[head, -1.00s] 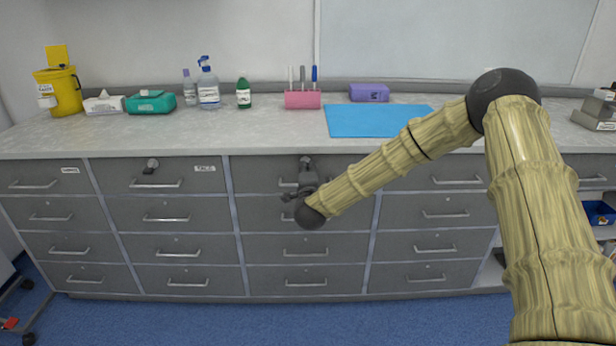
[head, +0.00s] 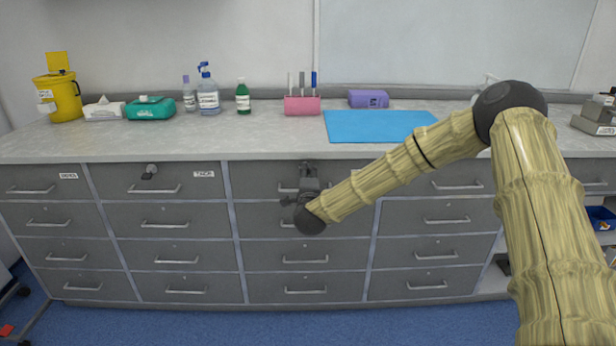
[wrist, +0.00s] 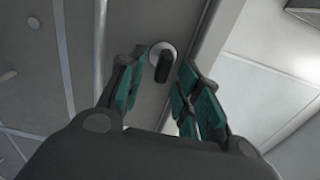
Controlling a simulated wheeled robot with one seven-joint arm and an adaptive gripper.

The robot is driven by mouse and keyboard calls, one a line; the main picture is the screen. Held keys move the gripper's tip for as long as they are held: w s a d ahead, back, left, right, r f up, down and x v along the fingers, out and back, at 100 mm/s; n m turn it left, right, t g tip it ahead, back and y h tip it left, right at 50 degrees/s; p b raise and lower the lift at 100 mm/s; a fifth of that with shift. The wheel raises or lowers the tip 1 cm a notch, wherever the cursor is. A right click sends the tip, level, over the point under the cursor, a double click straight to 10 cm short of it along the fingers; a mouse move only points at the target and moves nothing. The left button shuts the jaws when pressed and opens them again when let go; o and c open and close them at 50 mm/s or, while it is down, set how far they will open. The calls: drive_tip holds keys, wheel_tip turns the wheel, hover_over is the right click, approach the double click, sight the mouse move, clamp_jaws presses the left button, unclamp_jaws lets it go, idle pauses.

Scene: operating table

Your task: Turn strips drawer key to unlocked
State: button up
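My gripper (head: 308,172) is at the top drawer of the third column in the head view. It hides that drawer's lock and any label there. In the wrist view, a black key (wrist: 172,68) sits in a round silver lock (wrist: 157,49) on the grey drawer front. The teal-padded fingers of my gripper (wrist: 163,75) are open, one side on each side of the key. Gaps show between the key and the fingers. I cannot read whether the lock is locked or unlocked.
Another key (head: 149,171) is in the top drawer of the second column, beside a small label (head: 204,174). The worktop (head: 260,143) overhangs just above the drawers. Drawer handles (head: 305,261) stick out below my gripper. A blue mat (head: 375,126) lies on the worktop.

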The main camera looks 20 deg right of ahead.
drive_tip(key=v, duration=1.2)
idle(0.5)
